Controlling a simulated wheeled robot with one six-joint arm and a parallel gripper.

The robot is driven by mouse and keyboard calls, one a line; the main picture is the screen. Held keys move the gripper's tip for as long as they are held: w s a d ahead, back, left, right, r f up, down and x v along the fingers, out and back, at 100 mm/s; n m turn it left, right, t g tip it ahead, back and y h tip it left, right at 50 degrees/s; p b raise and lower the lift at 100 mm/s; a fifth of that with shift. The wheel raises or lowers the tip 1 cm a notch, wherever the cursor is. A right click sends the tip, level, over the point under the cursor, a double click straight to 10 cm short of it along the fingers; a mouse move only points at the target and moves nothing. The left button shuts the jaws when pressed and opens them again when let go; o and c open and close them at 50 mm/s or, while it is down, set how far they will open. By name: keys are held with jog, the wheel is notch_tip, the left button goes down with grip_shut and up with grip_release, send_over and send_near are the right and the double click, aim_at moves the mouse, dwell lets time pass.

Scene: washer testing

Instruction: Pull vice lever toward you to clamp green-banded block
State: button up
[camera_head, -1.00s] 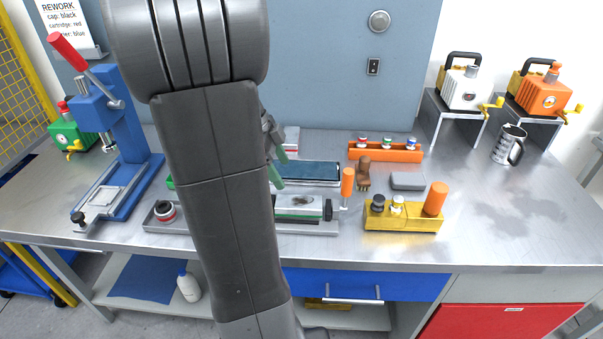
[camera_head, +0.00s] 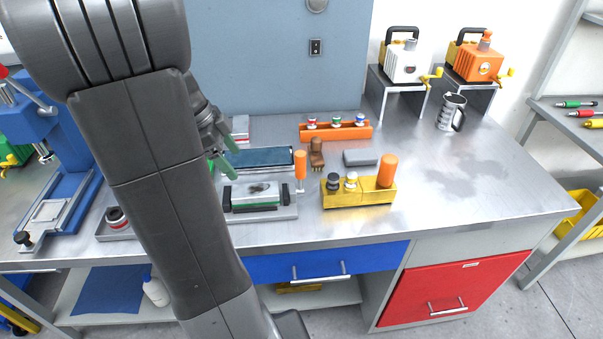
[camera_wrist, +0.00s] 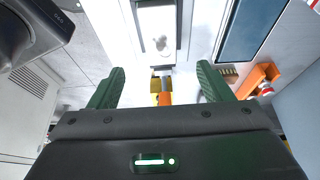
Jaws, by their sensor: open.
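The vice (camera_head: 291,212) stands on the bench, with a pale block (camera_head: 250,190) between its dark jaws; a thin green strip shows low along the block's front. The vice lever (camera_head: 300,165), with an orange handle, stands upright at the vice's right end. My gripper (camera_head: 231,147) is open and empty, above and behind the vice and left of the lever. The vice is partly cut off at the top there.
A yellow fixture (camera_head: 345,200) with knobs and an orange cylinder stands right of the lever. A dark-topped tray (camera_head: 262,158), a brown brush (camera_head: 317,153), a grey block (camera_head: 360,157) and an orange rack (camera_head: 335,133) lie behind.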

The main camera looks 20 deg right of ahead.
aim_at(300, 163)
jog(key=shift+c, duration=0.2)
jog(key=shift+d+r, duration=0.1)
jog(key=c, duration=0.4)
jog(key=s+d+r+m+y+p, duration=0.1)
jog(key=d+r+m+p, duration=0.1)
jog(key=d, duration=0.3)
jog(key=s+d+r+m+y+p, duration=0.2)
jog(key=d+r+p, duration=0.1)
jog(key=d+r, duration=0.1)
jog(key=s+d+r+m+t+y+p, duration=0.1)
jog(key=d+r+m+p, duration=0.1)
jog(key=d, duration=0.4)
jog(key=shift+s+d+r+m+p, duration=0.15)
jog(key=shift+r+m+p, duration=0.25)
jog(key=shift+r+p, duration=0.5)
jog(key=shift+c, duration=0.7)
notch_tip(300, 163, down, 14)
jog(key=shift+r+p, duration=0.15)
jog(key=shift+p, duration=0.25)
jog(key=shift+c, duration=0.5)
grip_shut()
